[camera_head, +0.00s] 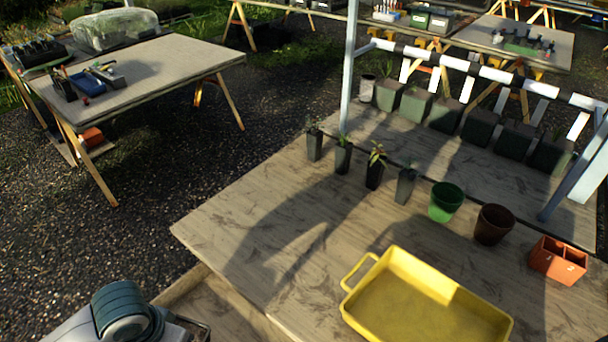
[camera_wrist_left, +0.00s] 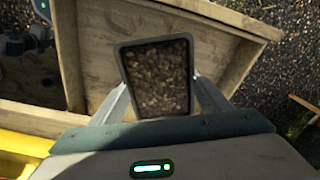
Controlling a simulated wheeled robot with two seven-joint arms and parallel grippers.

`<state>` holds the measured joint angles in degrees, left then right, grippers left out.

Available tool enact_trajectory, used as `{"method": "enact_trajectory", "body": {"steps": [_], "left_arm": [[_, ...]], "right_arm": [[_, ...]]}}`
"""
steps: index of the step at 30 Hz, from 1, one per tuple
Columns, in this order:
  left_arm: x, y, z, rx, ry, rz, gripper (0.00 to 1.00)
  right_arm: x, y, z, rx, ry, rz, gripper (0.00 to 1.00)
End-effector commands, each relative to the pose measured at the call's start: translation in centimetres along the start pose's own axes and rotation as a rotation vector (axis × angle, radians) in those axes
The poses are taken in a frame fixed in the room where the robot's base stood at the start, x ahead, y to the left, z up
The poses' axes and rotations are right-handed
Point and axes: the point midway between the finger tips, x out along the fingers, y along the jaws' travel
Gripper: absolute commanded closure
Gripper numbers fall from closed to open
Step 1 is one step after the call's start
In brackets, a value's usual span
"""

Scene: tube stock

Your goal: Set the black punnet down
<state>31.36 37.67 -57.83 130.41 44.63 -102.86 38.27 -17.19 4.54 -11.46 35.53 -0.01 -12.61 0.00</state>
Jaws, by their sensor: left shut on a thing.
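The black punnet (camera_wrist_left: 157,79) is a dark, square-rimmed pot with brown, grainy stuff inside, seen from above in the left wrist view. My left gripper (camera_wrist_left: 164,92) is shut on it, with one pale finger on each side. The punnet is held over or near a pale wooden box-like structure (camera_wrist_left: 105,50); the height between them cannot be told. In the head view only part of my left arm shows at the bottom left, and the punnet is out of sight. My right gripper is in neither view.
The wooden bench (camera_head: 260,240) has bare room at its left. A yellow tray (camera_head: 425,300) lies at the front. Dark pots with plants (camera_head: 375,172), a green pot (camera_head: 445,202), a brown pot (camera_head: 493,225) and an orange container (camera_head: 558,260) stand in a row behind.

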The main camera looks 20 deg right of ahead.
Motion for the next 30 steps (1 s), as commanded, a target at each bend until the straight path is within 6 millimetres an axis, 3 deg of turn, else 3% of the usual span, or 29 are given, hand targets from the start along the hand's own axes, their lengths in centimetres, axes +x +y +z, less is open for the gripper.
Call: {"method": "enact_trajectory", "body": {"steps": [6, 12, 30], "left_arm": [[-0.9, -2.5, 1.4, -0.368, 0.0, -0.046, 0.59], [-1.4, -3.6, 1.9, -0.542, 0.001, -0.065, 0.59], [-1.5, -3.8, 2.0, -0.574, 0.001, -0.068, 0.59]], "right_arm": [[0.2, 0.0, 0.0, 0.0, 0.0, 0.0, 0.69], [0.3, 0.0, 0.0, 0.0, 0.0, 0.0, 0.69], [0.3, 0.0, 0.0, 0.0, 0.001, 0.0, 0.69]]}}
